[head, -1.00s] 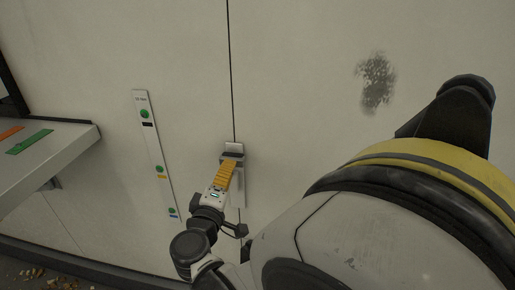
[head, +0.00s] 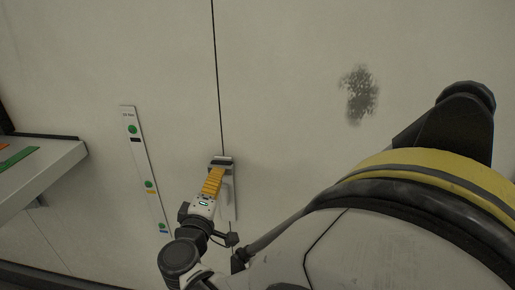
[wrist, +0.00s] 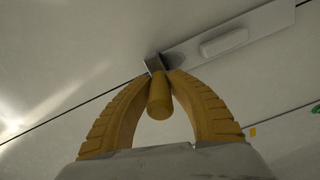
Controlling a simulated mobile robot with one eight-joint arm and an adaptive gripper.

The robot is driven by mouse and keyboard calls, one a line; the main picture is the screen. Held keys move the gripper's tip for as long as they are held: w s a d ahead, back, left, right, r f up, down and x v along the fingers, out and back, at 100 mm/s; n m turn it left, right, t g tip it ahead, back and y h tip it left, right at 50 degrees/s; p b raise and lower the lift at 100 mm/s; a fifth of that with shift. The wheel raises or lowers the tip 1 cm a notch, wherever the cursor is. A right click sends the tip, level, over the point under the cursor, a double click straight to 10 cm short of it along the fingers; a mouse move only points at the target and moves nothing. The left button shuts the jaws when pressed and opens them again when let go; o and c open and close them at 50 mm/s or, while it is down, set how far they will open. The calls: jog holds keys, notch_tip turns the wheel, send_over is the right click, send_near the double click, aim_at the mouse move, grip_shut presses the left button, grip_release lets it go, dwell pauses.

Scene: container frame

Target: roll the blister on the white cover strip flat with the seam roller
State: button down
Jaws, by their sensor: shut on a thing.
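The white cover strip (head: 233,211) runs along the dark seam on the pale wall. In the wrist view the strip (wrist: 275,22) carries the blister (wrist: 224,42), a raised white oblong bump. My gripper (head: 215,173) has yellow fingers, which in the wrist view (wrist: 161,74) are shut on the yellow handle (wrist: 159,103) of the seam roller. The roller's grey head (wrist: 154,63) is at one end of the strip, apart from the blister. In the head view the dark roller head (head: 222,162) is at the strip's upper end. I cannot tell whether it touches.
A marked strip with coloured dots (head: 146,172) is on the wall to the left. A grey shelf (head: 50,165) with green and orange pieces juts out at far left. A dark smudge (head: 359,96) marks the wall at right. The wall above the strip is clear.

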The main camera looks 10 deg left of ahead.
jog(key=shift+f+b, duration=2.05)
jog(key=shift+f, duration=0.4)
jog(key=shift+r+p, duration=2.05)
jog(key=shift+r, duration=1.05)
jog(key=shift+f+b, duration=1.45)
jog(key=shift+f, duration=0.15)
jog(key=shift+f, duration=0.1)
